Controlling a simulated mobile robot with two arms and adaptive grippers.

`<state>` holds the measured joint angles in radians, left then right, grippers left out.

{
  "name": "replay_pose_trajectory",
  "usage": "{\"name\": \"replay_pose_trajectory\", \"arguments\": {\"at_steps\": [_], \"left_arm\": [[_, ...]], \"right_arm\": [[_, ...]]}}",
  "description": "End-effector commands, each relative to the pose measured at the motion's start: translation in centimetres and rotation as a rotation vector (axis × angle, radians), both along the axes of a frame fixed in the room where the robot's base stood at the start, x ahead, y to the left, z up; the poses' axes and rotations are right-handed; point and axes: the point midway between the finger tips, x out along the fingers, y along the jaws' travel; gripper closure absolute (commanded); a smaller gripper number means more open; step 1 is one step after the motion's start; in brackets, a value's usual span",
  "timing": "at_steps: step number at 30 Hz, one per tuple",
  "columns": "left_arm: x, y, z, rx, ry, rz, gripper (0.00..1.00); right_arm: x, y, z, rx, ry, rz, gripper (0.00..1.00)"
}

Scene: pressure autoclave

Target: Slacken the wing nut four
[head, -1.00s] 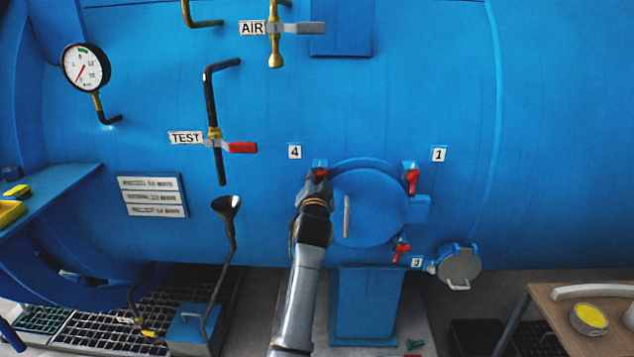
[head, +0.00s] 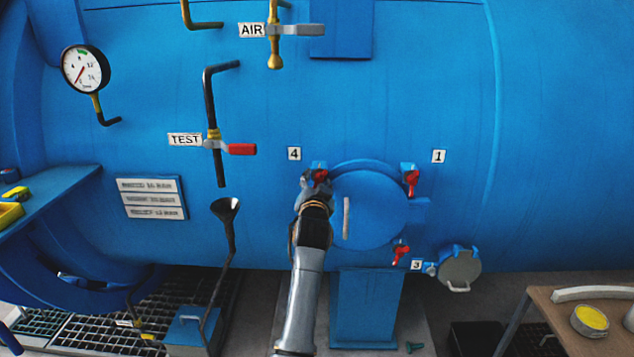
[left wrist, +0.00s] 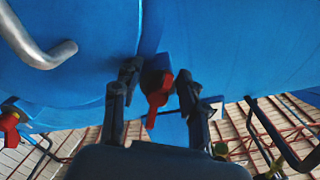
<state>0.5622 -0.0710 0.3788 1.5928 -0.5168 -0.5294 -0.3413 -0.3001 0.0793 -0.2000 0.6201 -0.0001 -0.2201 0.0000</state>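Wing nut four is the red wing nut (head: 321,176) at the upper left of the round blue door (head: 372,208), beside the label 4 (head: 294,153). My left gripper (head: 311,180) is right at it and partly covers it in the head view. In the left wrist view, the red wing nut (left wrist: 157,92) shows between the two dark fingers of my left gripper (left wrist: 158,76). The fingers stand apart, with visible gaps on both sides of the nut. My right gripper is not in view.
Other red wing nuts sit at the door's upper right (head: 412,181) and lower right (head: 401,253). A grey door handle (head: 347,217) is close to my left gripper. A funnel on a pipe (head: 227,210) stands to the left. A wooden table (head: 560,318) is at lower right.

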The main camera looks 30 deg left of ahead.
Motion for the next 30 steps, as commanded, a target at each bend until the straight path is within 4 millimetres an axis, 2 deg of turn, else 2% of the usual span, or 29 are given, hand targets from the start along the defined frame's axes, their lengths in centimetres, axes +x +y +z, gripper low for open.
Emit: {"name": "replay_pose_trajectory", "arguments": {"at_steps": [10, 21, 30], "left_arm": [[-0.5, -0.4, 0.1, 0.001, -0.002, -0.002, 0.57], [-5.1, -3.2, 0.0, 0.000, -0.002, -0.001, 0.57], [-6.5, -3.9, 0.1, 0.000, -0.002, 0.000, 0.57]], "right_arm": [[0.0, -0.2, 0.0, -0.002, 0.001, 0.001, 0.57], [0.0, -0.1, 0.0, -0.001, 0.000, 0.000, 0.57], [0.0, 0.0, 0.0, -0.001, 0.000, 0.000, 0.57]]}}
